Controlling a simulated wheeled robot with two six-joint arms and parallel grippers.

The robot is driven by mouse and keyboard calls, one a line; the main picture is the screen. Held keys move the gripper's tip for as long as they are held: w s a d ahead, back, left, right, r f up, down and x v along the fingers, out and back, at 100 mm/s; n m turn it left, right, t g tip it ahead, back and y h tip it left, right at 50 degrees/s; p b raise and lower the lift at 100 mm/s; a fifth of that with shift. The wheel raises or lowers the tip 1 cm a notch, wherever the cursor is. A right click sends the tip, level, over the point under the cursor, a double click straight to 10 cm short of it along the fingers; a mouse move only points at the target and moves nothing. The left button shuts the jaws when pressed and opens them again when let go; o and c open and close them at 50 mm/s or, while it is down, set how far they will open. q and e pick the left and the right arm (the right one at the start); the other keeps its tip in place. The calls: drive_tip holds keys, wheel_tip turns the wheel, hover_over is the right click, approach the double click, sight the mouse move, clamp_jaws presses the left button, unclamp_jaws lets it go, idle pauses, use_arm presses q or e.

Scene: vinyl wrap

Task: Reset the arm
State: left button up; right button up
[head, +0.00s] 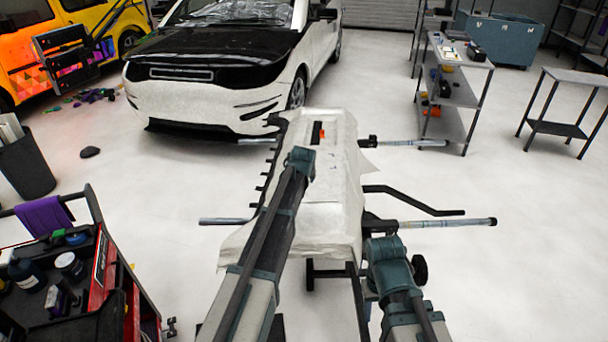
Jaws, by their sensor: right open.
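My right arm comes in at the bottom right, with its teal joints beside the stand. My right gripper (374,228) is small and dark at the right edge of the covered panel; it is open, and nothing shows between its fingers. My left arm reaches up across the panel's left part and ends in view at a teal joint; my left gripper does not show. The white-covered panel (335,200) lies on a dark stand with silver rods. A small orange and black item (318,133) lies on the panel's far end.
A red tool cart (103,262) with bottles stands at the lower left, near a dark bin (24,165). A black and white car (215,75) stands behind the panel. Metal shelving (456,90) and a small table (575,78) stand at right.

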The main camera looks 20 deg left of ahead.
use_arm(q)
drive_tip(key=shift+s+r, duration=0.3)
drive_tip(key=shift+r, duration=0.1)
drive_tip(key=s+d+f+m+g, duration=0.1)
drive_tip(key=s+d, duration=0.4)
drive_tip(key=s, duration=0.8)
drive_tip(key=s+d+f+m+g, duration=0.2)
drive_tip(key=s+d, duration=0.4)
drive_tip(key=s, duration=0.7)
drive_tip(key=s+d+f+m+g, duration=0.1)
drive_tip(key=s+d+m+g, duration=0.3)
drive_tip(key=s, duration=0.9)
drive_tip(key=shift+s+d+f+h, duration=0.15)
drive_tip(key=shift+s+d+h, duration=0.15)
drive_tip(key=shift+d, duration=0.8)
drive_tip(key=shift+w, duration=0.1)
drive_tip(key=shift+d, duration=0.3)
